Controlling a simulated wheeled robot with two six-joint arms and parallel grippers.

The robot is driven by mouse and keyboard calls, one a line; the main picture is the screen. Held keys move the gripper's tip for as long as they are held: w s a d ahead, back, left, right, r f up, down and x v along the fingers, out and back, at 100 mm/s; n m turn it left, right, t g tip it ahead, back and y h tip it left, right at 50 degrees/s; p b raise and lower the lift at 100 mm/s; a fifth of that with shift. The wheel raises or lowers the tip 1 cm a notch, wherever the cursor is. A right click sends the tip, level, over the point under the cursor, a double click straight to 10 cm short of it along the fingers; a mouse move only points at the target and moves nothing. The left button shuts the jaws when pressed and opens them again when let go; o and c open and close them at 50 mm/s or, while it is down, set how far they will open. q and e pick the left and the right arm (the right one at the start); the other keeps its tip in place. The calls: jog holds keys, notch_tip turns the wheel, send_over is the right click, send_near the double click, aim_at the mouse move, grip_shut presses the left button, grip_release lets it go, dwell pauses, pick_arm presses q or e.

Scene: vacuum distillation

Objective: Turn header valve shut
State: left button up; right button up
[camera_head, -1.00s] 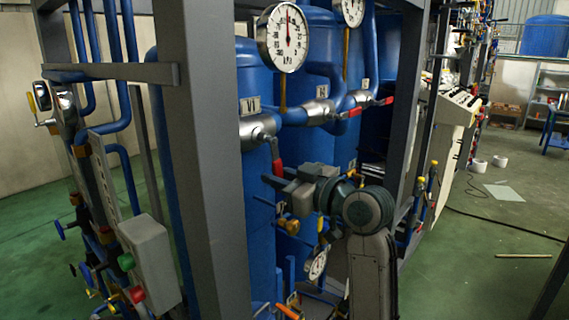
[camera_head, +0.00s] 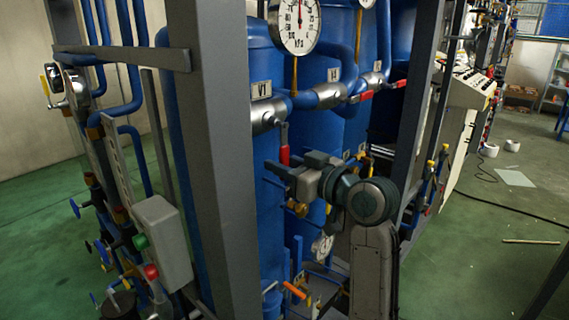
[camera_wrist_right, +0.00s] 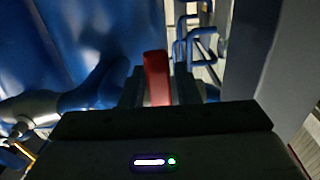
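The header valve (camera_head: 266,118) marked V1 sits on the grey fitting of the blue header pipe, with its red lever (camera_head: 284,150) hanging down in the head view. My right gripper (camera_head: 274,168) is at the lever's lower end. In the right wrist view the red lever (camera_wrist_right: 157,78) stands between the two dark fingers (camera_wrist_right: 158,88), which lie close along both its sides. I cannot tell whether they press on it. My left gripper is not in view.
A grey frame post (camera_head: 208,150) stands just left of the valve. A pressure gauge (camera_head: 298,22) hangs above it. Two more red levers (camera_head: 366,96) sit farther along the header. A grey button box (camera_head: 162,240) is at lower left. The green floor at right is mostly clear.

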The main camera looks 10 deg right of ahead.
jog(key=shift+o, duration=0.9)
jog(key=b+v, duration=0.3)
jog(key=v, duration=0.7)
jog(key=shift+s+d, duration=0.25)
jog(key=shift+s, duration=0.1)
